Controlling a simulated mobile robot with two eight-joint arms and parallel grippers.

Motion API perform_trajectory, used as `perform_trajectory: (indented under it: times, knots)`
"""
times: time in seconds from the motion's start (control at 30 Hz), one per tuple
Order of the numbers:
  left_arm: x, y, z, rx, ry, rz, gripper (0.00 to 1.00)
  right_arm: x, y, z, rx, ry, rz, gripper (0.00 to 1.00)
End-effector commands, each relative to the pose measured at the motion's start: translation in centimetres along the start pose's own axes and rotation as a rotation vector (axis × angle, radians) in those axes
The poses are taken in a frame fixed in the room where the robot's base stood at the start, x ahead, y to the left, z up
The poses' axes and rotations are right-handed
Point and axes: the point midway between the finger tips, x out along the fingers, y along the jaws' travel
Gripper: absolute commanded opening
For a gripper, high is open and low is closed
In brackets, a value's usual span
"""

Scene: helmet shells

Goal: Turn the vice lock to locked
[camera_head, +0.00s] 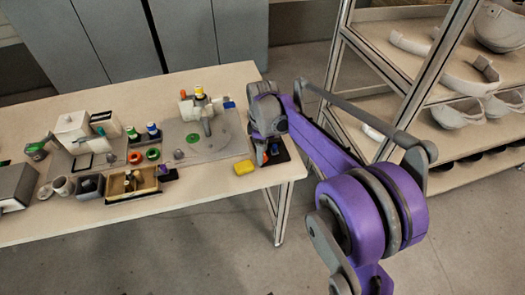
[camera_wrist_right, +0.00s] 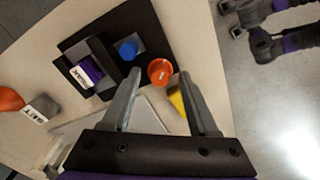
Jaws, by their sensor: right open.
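A black base plate (camera_wrist_right: 150,35) lies at the table's right end, carrying a grey block (camera_wrist_right: 103,58) with a purple-and-white label. On it are a blue round knob (camera_wrist_right: 128,49) and an orange-red round knob (camera_wrist_right: 160,72) with a small white mark. I take this fixture for the vice, but cannot tell for sure which part is its lock. My right gripper (camera_wrist_right: 160,76) is open; in the right wrist view the orange-red knob shows between its fingertips, contact unclear. In the head view the right gripper (camera_head: 264,157) hides most of the fixture. My left gripper is not visible.
A yellow block (camera_head: 244,168) lies just left of the right gripper, near the table's front edge. A grey plate (camera_head: 222,146) with a clamp-like fixture is further left, then several cups, rings and bins. A shelf rack (camera_head: 400,75) with helmet shells stands at the right.

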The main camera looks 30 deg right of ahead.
Motion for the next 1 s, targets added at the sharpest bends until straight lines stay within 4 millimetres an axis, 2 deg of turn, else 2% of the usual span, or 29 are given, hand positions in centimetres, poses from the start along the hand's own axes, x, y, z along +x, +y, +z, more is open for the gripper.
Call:
perform_trajectory:
  times: [0.1, 0.43, 0.77, 1.0]
  knots:
    - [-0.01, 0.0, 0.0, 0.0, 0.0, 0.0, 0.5, -0.02, 0.0, -0.01, 0.0, 0.0, 0.0, 0.6]
    - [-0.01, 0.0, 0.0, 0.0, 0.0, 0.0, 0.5, -0.04, 0.0, 0.0, 0.0, 0.0, 0.0, 0.01]
    - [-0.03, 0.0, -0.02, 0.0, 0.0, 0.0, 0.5, -0.05, 0.0, 0.01, 0.01, 0.0, 0.0, 0.0]
    - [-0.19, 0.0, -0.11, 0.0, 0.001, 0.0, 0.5, -0.09, 0.01, 0.01, 0.095, 0.0, 0.0, 0.0]
